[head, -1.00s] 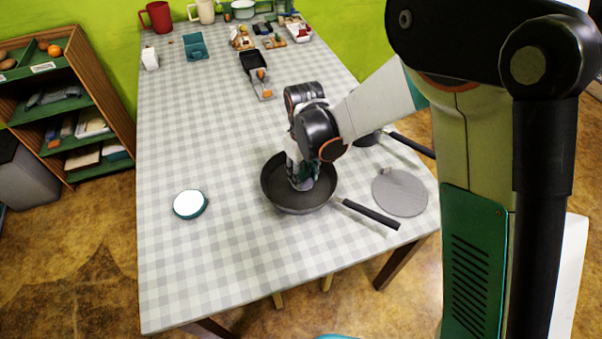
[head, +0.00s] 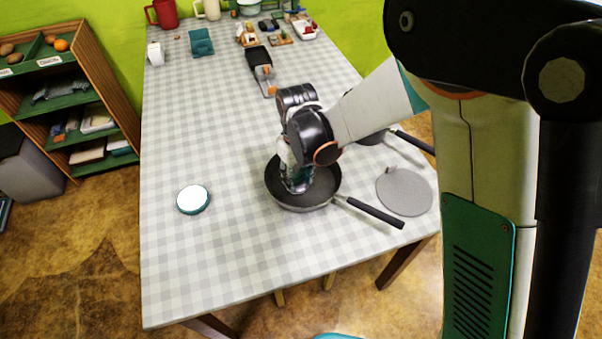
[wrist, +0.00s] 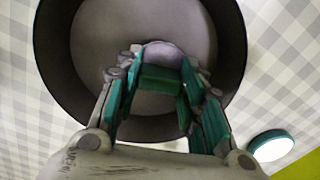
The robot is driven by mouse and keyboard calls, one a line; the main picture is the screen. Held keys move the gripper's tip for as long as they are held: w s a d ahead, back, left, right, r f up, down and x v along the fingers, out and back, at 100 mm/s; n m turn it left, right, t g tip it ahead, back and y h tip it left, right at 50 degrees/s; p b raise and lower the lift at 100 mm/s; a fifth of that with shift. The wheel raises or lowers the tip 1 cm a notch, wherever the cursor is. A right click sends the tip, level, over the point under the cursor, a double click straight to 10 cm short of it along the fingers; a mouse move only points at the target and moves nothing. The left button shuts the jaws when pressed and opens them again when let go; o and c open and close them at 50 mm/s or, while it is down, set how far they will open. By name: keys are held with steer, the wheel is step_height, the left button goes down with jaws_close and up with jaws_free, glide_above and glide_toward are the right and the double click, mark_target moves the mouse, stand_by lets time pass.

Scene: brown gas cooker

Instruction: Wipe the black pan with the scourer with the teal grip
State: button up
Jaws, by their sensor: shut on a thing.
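The black pan (head: 328,184) stands on the checked table with its dark handle pointing to the lower right. My gripper (head: 297,184) reaches down inside it, left of its middle. In the wrist view the pan (wrist: 88,40) fills the upper middle, and my gripper (wrist: 157,82) is shut on the scourer's teal grip (wrist: 160,78). The scourer's pale greyish pad (wrist: 163,54) shows beyond the grip, over the pan's floor. I cannot tell for sure whether the pad touches the floor. In the head view the gripper mostly hides the scourer.
A round white-topped thing with a teal rim (head: 193,199) lies left of the pan. Another dark pan (head: 371,138) is partly behind my arm. The near table is clear; small items stand at the far end.

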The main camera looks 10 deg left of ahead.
steer(key=shift+w, duration=0.1)
stand_by(0.3)
steer(key=shift+w+d+f, duration=0.1)
steer(key=shift+w+d, duration=0.95)
steer(key=shift+d, duration=0.05)
steer(key=shift+s+a, duration=0.15)
steer(key=shift+s+a+b, duration=0.35)
steer(key=shift+s+a, duration=0.6)
steer(key=shift+a, duration=0.05)
steer(key=shift+w+d, duration=0.1)
steer(key=shift+w+d, duration=1.05)
